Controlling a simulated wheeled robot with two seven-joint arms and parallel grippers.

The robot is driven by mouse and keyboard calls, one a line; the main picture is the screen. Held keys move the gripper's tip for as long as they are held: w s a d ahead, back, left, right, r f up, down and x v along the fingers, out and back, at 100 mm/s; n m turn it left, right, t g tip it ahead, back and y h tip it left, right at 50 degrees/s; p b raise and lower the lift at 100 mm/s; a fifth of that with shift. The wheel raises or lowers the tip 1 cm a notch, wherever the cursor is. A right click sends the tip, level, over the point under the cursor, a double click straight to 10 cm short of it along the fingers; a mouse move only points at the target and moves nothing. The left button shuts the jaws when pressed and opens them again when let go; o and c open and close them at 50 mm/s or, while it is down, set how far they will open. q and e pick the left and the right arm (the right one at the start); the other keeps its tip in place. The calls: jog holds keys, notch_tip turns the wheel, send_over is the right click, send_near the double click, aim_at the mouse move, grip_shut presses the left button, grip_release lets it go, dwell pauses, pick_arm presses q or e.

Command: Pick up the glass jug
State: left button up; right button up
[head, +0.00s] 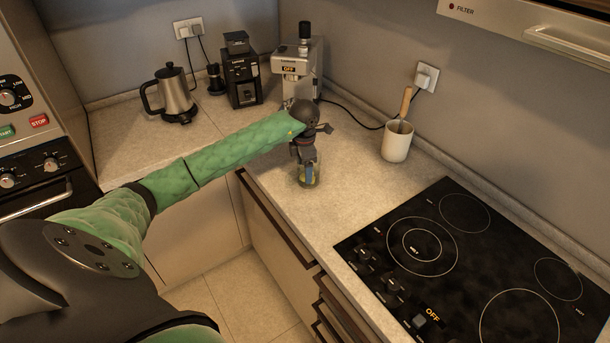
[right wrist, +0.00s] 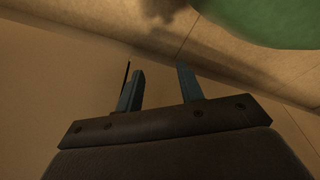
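The glass jug (head: 315,179) is a small clear vessel on the counter near its front edge, in the head view. My left gripper (head: 308,170) points down at it from above, with its dark fingers overlapping the jug. The fingers and wrist hide much of the jug, so I cannot tell whether they grip it. My right gripper (right wrist: 160,88) shows in the right wrist view with its two fingers apart and nothing between them.
A steel kettle (head: 172,96), a black grinder (head: 242,78) and an espresso machine (head: 298,66) stand along the back. A white utensil cup (head: 397,142) is right of the jug. A black cooktop (head: 470,262) fills the right. Counter between jug and cup is clear.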

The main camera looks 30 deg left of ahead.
pick_arm(q)
jog(key=c, duration=0.7)
jog(key=shift+c, duration=0.4)
pick_arm(e)
jog(key=shift+s+f, duration=0.15)
jog(key=shift+s, duration=0.25)
